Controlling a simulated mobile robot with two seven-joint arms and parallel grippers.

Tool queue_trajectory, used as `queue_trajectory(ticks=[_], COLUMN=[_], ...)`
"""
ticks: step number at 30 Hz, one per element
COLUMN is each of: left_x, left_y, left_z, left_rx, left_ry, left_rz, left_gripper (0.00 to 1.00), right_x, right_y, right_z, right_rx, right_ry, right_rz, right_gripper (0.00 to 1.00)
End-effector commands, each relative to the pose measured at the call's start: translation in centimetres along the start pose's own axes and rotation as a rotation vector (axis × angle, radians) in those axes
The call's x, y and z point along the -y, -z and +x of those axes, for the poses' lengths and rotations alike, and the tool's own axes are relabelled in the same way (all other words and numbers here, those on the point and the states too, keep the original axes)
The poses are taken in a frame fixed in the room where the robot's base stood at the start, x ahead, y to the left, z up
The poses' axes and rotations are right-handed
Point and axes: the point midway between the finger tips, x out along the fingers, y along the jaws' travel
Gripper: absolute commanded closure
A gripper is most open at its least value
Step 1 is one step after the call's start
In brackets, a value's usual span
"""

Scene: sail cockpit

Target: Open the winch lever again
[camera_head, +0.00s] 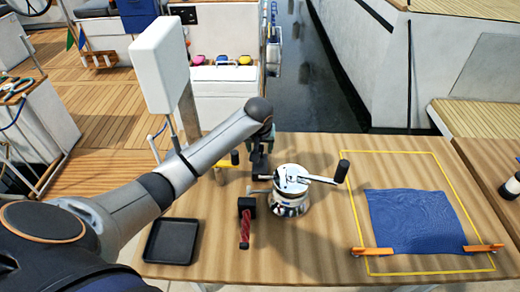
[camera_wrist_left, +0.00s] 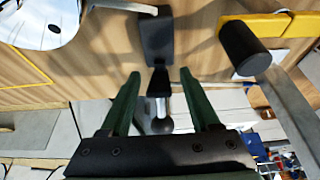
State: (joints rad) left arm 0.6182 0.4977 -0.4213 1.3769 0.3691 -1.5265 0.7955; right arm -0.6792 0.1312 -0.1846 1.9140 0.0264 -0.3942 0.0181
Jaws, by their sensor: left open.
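The silver winch (camera_head: 290,196) stands on the wooden table, with a crank arm on top ending in a black grip (camera_head: 341,171). Part of its top shows in the left wrist view (camera_wrist_left: 42,22). Beside it, a black block carries a metal lever (camera_wrist_left: 158,88) with a dark ball end (camera_wrist_left: 162,126). My left gripper (camera_head: 260,160) is just left of and behind the winch. In the left wrist view its green fingers (camera_wrist_left: 160,78) are open, one on each side of the lever, with gaps visible. Whether this lever is the winch lever I cannot tell. My right gripper is not in view.
A black block with a red handle-like piece (camera_head: 245,230) and a black tray (camera_head: 171,241) lie left of the winch. A yellow piece with a black-ended bar (camera_wrist_left: 245,47) is close to the gripper. Blue cloth (camera_head: 415,221) lies inside a yellow outline at right.

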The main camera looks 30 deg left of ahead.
Motion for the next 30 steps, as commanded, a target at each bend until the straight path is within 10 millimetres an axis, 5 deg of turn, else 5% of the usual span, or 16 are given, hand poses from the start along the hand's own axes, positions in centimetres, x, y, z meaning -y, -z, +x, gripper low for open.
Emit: queue_trajectory(ticks=[16, 30], left_x=[-0.1, -0.1], left_y=[0.0, 0.0], left_z=[1.9, 1.9], left_rx=[-0.002, -0.001], left_ry=[-0.001, -0.001], left_rz=[0.002, 0.001], left_gripper=[0.38, 0.89], right_x=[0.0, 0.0], right_y=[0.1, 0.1], right_z=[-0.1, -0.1], right_rx=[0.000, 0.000], right_ry=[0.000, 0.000], right_rz=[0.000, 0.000], right_gripper=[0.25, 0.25])
